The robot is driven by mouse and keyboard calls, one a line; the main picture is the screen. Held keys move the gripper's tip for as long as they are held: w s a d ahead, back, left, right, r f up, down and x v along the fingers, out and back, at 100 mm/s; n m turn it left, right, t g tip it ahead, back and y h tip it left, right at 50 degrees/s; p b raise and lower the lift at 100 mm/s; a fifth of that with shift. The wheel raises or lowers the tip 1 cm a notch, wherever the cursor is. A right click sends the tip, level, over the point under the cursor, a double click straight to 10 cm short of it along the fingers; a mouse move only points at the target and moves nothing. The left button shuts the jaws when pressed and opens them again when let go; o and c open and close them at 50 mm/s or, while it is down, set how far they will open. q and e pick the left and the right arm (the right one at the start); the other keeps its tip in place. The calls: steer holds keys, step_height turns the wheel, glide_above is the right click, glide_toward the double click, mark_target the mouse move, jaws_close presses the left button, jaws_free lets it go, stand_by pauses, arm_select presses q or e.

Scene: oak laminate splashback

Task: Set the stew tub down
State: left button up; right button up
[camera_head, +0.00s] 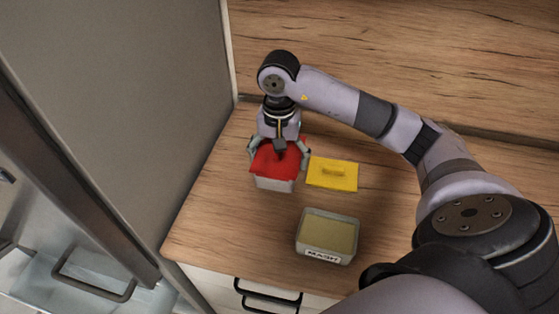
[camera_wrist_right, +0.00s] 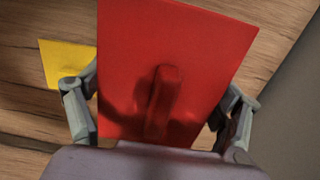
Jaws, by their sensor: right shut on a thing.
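A light grey tub (camera_head: 275,184) with a red lid (camera_head: 267,160) is between the fingers of my right gripper (camera_head: 279,151), near the left side of the counter. No label on it is readable, so I take it as the stew tub. The gripper is shut on it from above, a finger at either side. In the right wrist view the red lid (camera_wrist_right: 190,60) with its raised bar handle fills the middle, between the two fingers (camera_wrist_right: 158,112). Whether the tub's base touches the counter I cannot tell. My left gripper is not in view.
A yellow lid (camera_head: 345,175) lies flat just right of the held tub. An open grey tub (camera_head: 327,257) with tan contents and a blurred label stands nearer the front. A tall grey cabinet (camera_head: 130,100) borders the wooden counter (camera_head: 215,215) on the left.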

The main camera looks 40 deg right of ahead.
step_height(320, 180, down, 4)
steer(key=shift+f+p, duration=0.15)
steer(key=shift+p, duration=0.2)
step_height(320, 180, down, 3)
steer(key=shift+p, duration=0.45)
steer(key=shift+f, duration=0.35)
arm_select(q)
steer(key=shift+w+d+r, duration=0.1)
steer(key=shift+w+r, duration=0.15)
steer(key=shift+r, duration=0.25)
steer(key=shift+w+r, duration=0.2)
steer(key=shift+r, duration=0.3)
arm_select(e)
steer(key=shift+f, duration=0.2)
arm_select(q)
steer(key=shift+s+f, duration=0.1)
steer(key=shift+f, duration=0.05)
arm_select(e)
steer(key=o, duration=1.4)
steer(key=shift+r, duration=0.1)
